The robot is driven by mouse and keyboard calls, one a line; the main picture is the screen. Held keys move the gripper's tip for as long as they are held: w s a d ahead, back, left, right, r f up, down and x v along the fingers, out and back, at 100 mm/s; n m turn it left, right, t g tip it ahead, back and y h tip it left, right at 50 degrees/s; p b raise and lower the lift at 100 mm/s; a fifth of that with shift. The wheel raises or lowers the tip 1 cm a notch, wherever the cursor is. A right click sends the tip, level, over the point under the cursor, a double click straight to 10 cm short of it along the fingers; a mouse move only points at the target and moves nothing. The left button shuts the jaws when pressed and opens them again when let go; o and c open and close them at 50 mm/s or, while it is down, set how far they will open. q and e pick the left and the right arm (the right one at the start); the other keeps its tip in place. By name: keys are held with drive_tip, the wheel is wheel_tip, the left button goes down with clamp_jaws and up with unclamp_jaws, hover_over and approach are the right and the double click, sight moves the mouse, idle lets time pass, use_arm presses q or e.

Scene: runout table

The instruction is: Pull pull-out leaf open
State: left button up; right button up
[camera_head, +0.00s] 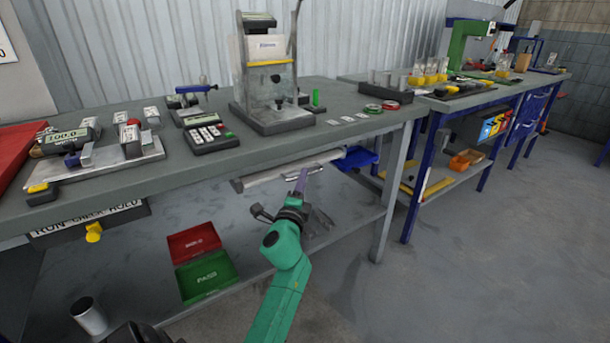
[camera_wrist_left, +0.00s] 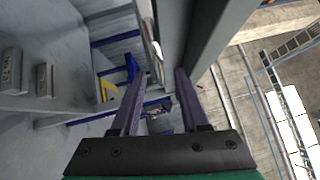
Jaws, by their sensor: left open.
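The pull-out leaf (camera_head: 262,180) shows as a pale, thin slab just under the front edge of the grey table (camera_head: 250,160). A small bar-like handle (camera_head: 312,171) appears at its front, partly hidden by my gripper. My left gripper (camera_head: 301,178), with purple fingers on a green arm, is at this handle, just below the tabletop edge. In the left wrist view the fingers (camera_wrist_left: 156,72) are apart, with a thin pale bar (camera_wrist_left: 156,50) near the gap between their tips. I cannot tell whether they touch it.
A red tray (camera_head: 193,241) and a green tray (camera_head: 206,276) lie on the lower shelf. A grey table leg (camera_head: 392,190) stands right of the gripper. Open floor lies to the right.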

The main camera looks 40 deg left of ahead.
use_arm(q)
drive_tip(key=x, duration=0.3)
drive_tip(key=shift+w+a, duration=0.1)
drive_tip(key=shift+w, duration=0.1)
clamp_jaws()
idle(1.2)
